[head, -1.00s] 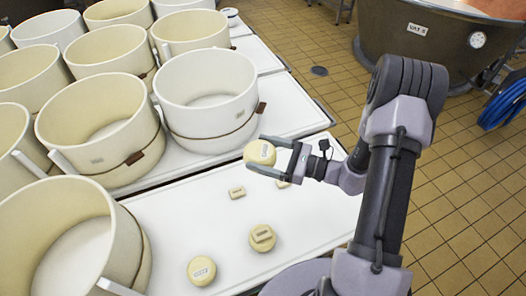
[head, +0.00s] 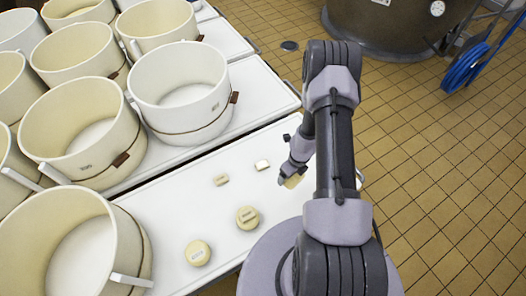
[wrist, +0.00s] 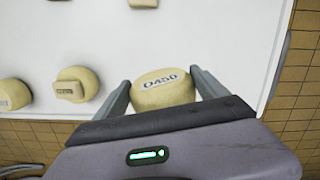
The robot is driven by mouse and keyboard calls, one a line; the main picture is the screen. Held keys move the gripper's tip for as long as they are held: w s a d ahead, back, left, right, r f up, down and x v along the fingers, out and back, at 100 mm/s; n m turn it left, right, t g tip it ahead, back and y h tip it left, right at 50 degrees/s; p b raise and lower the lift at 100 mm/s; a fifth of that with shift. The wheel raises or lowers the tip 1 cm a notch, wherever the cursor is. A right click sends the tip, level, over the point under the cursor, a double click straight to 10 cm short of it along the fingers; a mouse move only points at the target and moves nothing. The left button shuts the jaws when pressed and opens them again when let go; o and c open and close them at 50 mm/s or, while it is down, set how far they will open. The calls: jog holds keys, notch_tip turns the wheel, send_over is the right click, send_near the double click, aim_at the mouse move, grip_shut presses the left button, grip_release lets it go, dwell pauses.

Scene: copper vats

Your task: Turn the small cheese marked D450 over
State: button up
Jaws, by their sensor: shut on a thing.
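The small round cheese marked D450 (wrist: 164,90) is pale yellow. In the wrist view it sits between the two fingers of my gripper (wrist: 160,92), which are shut on it. In the head view the held cheese (head: 294,181) is partly hidden by my gripper (head: 290,178), near the front right edge of the white table (head: 180,215). Its label does not show there. I cannot tell whether it touches the table.
A round cheese (head: 247,217) with a small block on top and another labelled cheese (head: 198,253) lie on the table. Two small blocks (head: 221,180) (head: 262,165) lie farther back. Large cream tubs (head: 182,90) crowd the left.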

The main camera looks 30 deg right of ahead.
jog(key=shift+m+g, duration=0.7)
jog(key=shift+g, duration=0.1)
jog(key=s+f+b, duration=0.1)
jog(key=f+b, duration=0.1)
jog(key=s+d+f+b, duration=0.1)
jog(key=s+f+b, duration=0.1)
jog(key=s+d+f+b, duration=0.1)
jog(key=f+b, duration=0.1)
jog(key=f, duration=0.1)
jog(key=shift+s, duration=0.15)
jog(key=shift+f+b, duration=0.4)
jog(key=shift+b, duration=0.15)
jog(key=shift+f+b, duration=0.65)
jog(key=shift+f, duration=0.05)
jog(key=o, duration=1.9)
notch_tip(320, 180, up, 18)
jog(key=p, duration=1.7)
jog(key=shift+f, duration=0.2)
